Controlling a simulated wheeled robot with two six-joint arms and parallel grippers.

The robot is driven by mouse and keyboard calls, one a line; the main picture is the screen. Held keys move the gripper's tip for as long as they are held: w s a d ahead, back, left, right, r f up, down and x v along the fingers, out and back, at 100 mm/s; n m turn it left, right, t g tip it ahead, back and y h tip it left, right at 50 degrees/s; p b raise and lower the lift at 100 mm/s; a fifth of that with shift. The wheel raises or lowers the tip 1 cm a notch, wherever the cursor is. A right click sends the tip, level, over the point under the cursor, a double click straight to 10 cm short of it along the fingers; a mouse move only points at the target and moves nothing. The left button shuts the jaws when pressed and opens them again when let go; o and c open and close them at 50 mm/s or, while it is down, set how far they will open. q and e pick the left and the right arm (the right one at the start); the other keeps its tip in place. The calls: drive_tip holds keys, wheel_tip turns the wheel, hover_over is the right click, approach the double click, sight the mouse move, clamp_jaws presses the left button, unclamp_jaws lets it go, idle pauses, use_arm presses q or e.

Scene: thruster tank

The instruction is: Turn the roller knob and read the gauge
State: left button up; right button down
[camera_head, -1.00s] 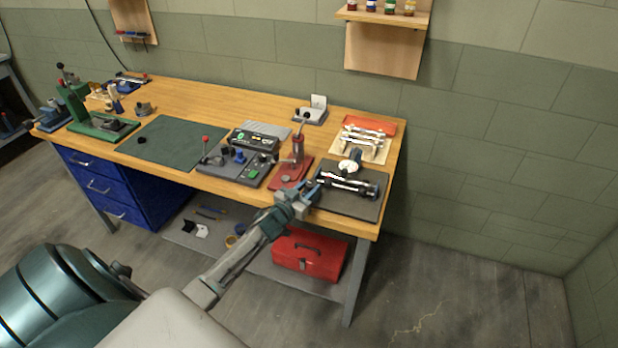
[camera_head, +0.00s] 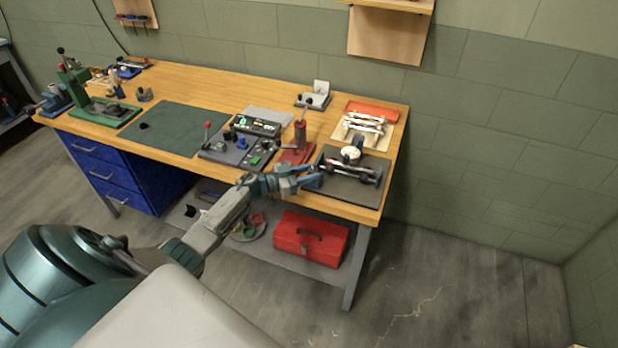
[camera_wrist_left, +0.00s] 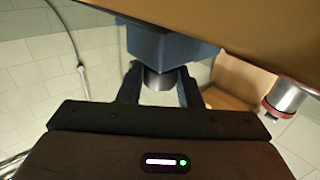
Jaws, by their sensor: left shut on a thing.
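The roller device (camera_head: 352,172), a silver and black bar, lies on a dark base plate (camera_head: 345,192) at the right front of the bench. The gauge (camera_head: 350,153), a small white round dial, stands behind the bar; its reading is too small to make out. My left gripper (camera_head: 316,175) is at the bar's left end, shut on the roller knob, which the fingers mostly hide in the head view. In the left wrist view a dark round knob (camera_wrist_left: 158,80) sits between the two blue fingers of the gripper (camera_wrist_left: 158,91). My right gripper is out of view.
A red-based lever press (camera_head: 300,138) and a control panel (camera_head: 238,150) stand left of the device. A rack of rods (camera_head: 365,126) lies behind it. The green mat (camera_head: 175,130) is mostly bare. A red toolbox (camera_head: 310,240) sits on the lower shelf.

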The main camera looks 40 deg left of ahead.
use_arm(q)
drive_tip(key=shift+w+a+r+m+g+h+b, duration=0.15)
drive_tip(key=shift+m+g+h+b, duration=0.15)
drive_tip(key=shift+m+g+h, duration=0.15)
drive_tip(key=o, duration=1)
drive_tip(key=shift+s+f, duration=0.2)
drive_tip(key=shift+s, duration=0.05)
drive_tip(key=b+v, duration=0.3)
drive_tip(key=v, duration=0.7)
drive_tip(key=shift+s+a, duration=0.1)
drive_tip(key=shift+a, duration=0.05)
